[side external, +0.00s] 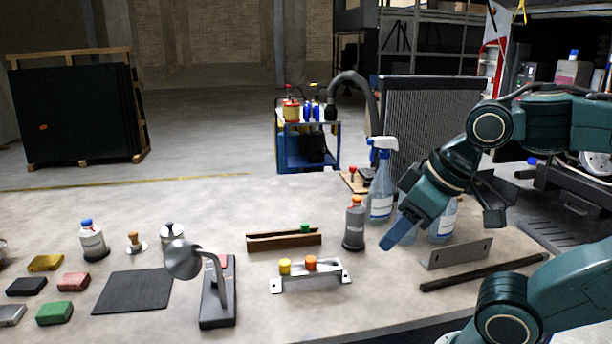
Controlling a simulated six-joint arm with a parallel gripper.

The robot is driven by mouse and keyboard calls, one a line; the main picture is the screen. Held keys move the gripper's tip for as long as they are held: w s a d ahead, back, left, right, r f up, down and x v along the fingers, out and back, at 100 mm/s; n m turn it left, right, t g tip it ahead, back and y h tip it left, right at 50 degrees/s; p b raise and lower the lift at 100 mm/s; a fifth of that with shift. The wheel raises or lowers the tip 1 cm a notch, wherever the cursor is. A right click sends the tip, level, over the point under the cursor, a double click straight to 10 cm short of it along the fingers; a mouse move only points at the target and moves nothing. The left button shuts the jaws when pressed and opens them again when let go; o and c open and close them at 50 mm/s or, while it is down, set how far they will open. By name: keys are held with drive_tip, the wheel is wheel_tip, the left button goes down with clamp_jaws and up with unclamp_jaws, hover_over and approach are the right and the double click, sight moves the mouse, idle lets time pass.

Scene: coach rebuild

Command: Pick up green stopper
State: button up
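The green stopper (304,228) is a small green cap at the right part of a long brown wooden rack (284,240). Only its top shows, and I cannot tell whether it sits in the rack or just behind it. My gripper (394,240) is to the right of the stopper and clearly apart from it, tilted down and left over the table beside the spray bottle. I see it side-on, so the gap between its fingers is hidden. Nothing shows held at its tip.
A grey bottle with an orange cap (354,224) stands between my gripper and the rack. A metal bracket (333,281) with yellow and orange stoppers lies in front. A lamp (198,262) stands left; a spray bottle (380,190) stands behind my gripper.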

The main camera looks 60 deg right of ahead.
idle(0.3)
drive_tip(key=w+d+r+m+g, duration=0.1)
drive_tip(key=w+d+r+m, duration=0.15)
drive_tip(key=w, duration=0.55)
drive_tip(key=w+d+r+m+g, duration=0.1)
drive_tip(key=w+d+r+g, duration=0.15)
drive_tip(key=w, duration=0.55)
drive_tip(key=w+d+f+m+g, duration=0.2)
drive_tip(key=w+d+f, duration=0.6)
drive_tip(key=w+d, duration=0.4)
drive_tip(key=shift+w+d+f+m, duration=0.4)
drive_tip(key=shift+w+m, duration=0.15)
drive_tip(key=shift+w, duration=0.3)
